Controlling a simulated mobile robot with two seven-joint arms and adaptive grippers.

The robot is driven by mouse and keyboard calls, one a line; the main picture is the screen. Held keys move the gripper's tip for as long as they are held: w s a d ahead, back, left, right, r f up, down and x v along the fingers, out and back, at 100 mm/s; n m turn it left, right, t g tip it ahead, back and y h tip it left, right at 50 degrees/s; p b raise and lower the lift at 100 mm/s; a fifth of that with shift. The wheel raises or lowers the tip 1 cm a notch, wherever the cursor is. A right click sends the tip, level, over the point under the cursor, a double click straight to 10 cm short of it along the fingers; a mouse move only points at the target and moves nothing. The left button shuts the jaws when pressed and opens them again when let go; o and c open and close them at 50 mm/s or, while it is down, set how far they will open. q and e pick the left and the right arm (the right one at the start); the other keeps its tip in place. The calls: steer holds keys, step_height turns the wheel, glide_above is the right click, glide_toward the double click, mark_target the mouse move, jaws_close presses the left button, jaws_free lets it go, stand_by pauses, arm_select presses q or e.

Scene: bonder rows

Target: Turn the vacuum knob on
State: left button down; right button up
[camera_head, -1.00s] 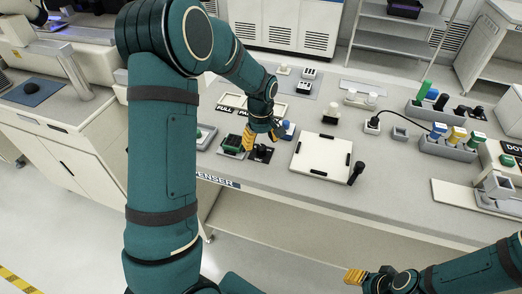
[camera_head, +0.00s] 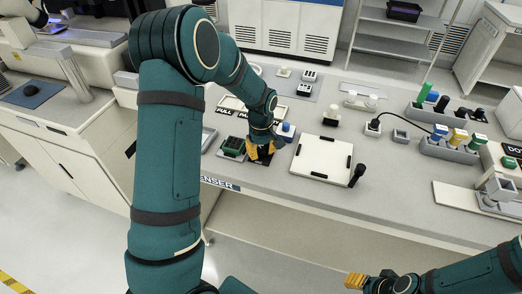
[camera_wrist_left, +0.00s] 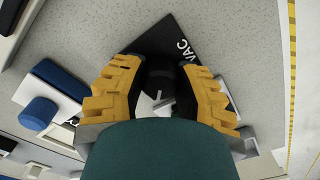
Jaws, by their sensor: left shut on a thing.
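The vacuum knob (camera_wrist_left: 160,92) is a dark round knob with a light pointer bar, on a black plate marked VAC (camera_wrist_left: 180,42) in the left wrist view. My left gripper (camera_wrist_left: 155,88) has its yellow fingers on both sides of the knob and is shut on it. In the head view the left gripper (camera_head: 262,150) is over the plate at the bench front and hides most of the knob. My right gripper (camera_head: 356,281) is at the bottom right in front of the bench, away from the knob; its jaw opening is unclear.
A green block in a grey holder (camera_head: 232,146) stands just left of the left gripper. A blue-topped part (camera_head: 286,130) is close on its right. A white board with black clips (camera_head: 321,158) lies further right, with a black upright handle (camera_head: 357,175) beside it.

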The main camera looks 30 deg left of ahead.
arm_select(q)
steer(key=shift+m, duration=0.3)
steer(key=m+p, duration=0.1)
steer(key=m, duration=0.2)
steer(key=shift+m, duration=0.3)
steer(key=m+p, duration=0.1)
steer(key=m, duration=0.9)
steer(key=shift+d+p, duration=0.1)
steer(key=shift+p, duration=0.25)
steer(key=shift+m+p, duration=0.4)
steer(key=shift+m, duration=1.4)
steer(key=c, duration=0.6)
jaws_free()
steer(key=shift+w+d, duration=0.1)
steer(key=shift+c, duration=0.2)
